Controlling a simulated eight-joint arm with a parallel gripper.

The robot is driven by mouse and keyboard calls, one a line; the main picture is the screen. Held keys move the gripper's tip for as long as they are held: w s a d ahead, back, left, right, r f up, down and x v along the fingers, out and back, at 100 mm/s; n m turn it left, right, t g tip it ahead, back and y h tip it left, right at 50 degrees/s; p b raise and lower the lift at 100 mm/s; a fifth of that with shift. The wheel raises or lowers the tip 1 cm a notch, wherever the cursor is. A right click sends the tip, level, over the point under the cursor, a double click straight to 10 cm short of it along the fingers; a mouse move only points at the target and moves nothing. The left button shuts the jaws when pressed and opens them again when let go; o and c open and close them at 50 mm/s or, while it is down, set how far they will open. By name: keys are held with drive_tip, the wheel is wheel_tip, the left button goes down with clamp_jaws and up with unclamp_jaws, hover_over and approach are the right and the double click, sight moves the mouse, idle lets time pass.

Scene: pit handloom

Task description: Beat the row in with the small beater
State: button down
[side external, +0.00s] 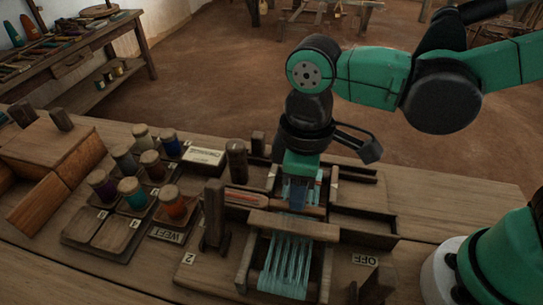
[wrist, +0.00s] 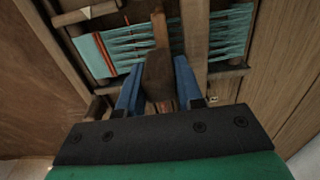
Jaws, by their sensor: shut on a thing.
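My gripper (wrist: 158,92) has its blue fingers shut on the brown wooden handle of the small beater (wrist: 158,72) in the wrist view. The beater's narrower part reaches over the teal warp threads (wrist: 226,33). An orange-red weft line (wrist: 104,52) crosses the teal weave to the left of the beater, apart from it. In the side view my gripper (side external: 298,197) points down over the loom, behind the wooden crossbar (side external: 293,226). The warp (side external: 286,265) also shows in front of that bar. The beater's lower end and its contact with the threads are hidden there.
A reddish shuttle (side external: 246,199) lies left of my gripper. An upright wooden post (side external: 215,212) stands close by. An OFF label (side external: 365,260) is at the right.

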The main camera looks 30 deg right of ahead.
drive_tip(key=w+d, duration=0.4)
drive_tip(key=shift+w+d, duration=0.3)
drive_tip(key=shift+w, duration=0.05)
drive_tip(key=c, duration=1.5)
unclamp_jaws()
drive_tip(key=shift+w+d, duration=0.15)
drive_tip(key=shift+d, duration=0.05)
drive_tip(key=shift+o, duration=1.2)
drive_tip(key=shift+w+d, duration=0.15)
drive_tip(key=shift+w, duration=0.05)
drive_tip(key=shift+s+a, duration=0.4)
drive_tip(key=shift+a, duration=0.05)
clamp_jaws()
drive_tip(key=shift+s+a, duration=2.45)
drive_tip(key=shift+s, duration=0.05)
drive_tip(key=o, duration=0.7)
unclamp_jaws()
drive_tip(key=shift+o, duration=0.2)
